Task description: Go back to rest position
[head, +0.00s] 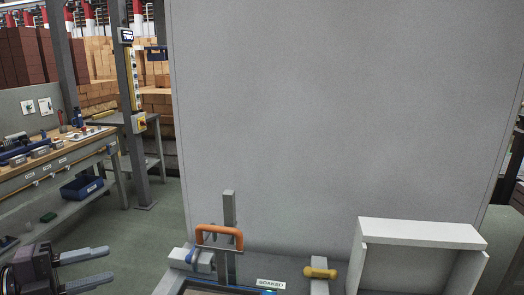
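My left gripper (110,264) is at the lower left of the head view. Its two grey fingers point right and stand apart, with nothing between them. It is over the green floor, apart from the grey fixture (292,272) at the bottom middle. My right gripper does not show in this view.
A large grey panel (330,110) fills the middle. The fixture has an orange handle (219,235), a yellow knob (319,273) and a sign. A white open box (423,233) stands at the right. A workbench (55,165) with a blue bin (82,187) is left; green floor (150,235) lies clear.

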